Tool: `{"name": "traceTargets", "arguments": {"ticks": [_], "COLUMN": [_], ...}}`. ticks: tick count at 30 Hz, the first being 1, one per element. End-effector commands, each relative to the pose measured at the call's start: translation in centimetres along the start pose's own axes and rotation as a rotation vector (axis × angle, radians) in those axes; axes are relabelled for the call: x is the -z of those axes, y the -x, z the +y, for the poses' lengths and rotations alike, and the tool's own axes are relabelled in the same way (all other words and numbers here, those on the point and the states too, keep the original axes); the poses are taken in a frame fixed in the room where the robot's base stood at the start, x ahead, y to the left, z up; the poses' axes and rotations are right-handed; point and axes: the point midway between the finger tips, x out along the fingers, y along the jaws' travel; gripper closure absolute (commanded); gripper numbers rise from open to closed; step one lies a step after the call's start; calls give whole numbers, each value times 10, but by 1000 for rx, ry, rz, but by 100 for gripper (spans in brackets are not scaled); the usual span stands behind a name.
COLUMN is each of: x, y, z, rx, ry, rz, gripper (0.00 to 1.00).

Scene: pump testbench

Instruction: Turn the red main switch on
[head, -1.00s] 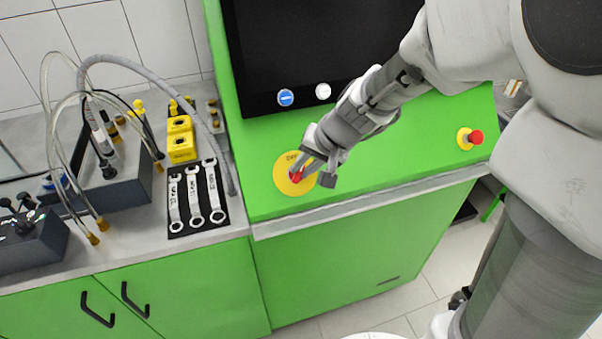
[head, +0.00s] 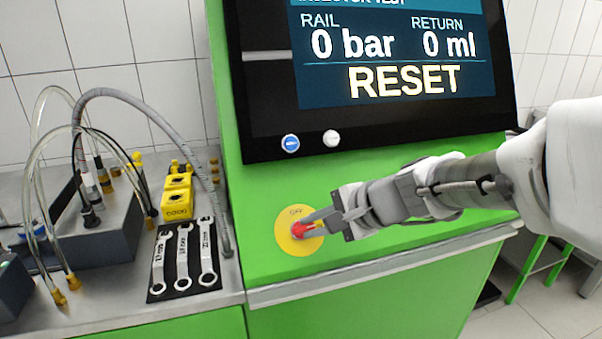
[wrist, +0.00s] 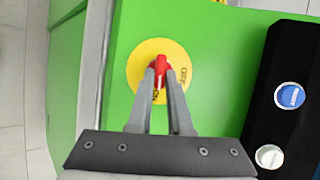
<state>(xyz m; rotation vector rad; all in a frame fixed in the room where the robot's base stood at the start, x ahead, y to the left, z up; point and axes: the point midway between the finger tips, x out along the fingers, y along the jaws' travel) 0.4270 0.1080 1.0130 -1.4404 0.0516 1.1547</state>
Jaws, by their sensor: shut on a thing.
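The red main switch (head: 303,229) is a small red handle on a round yellow plate (head: 284,238) on the green bench front. My gripper (head: 314,226) comes in from the right and is shut on the handle. In the wrist view, the red switch (wrist: 161,64) sits between the two fingertips (wrist: 160,74), its handle running along the fingers. The plate's OFF label is to the right there, and another label between the fingers is partly hidden. In the head view, OFF is at the plate's top. The screen (head: 395,60) is lit, reading 0 bar, 0 ml and RESET.
A blue button (head: 290,143) and a white button (head: 331,138) sit below the screen. To the left, wrenches (head: 184,257) lie on a black mat, near yellow blocks (head: 177,198) and a grey box with hoses (head: 105,238).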

Motion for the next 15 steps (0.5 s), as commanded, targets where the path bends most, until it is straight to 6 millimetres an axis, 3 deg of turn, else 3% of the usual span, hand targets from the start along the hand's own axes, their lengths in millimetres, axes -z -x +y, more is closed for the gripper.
{"name": "traceTargets", "arguments": {"ticks": [15], "x": [0], "y": [0], "z": [2], "rx": [43], "ry": [-96], "rz": [0], "gripper": [100]}}
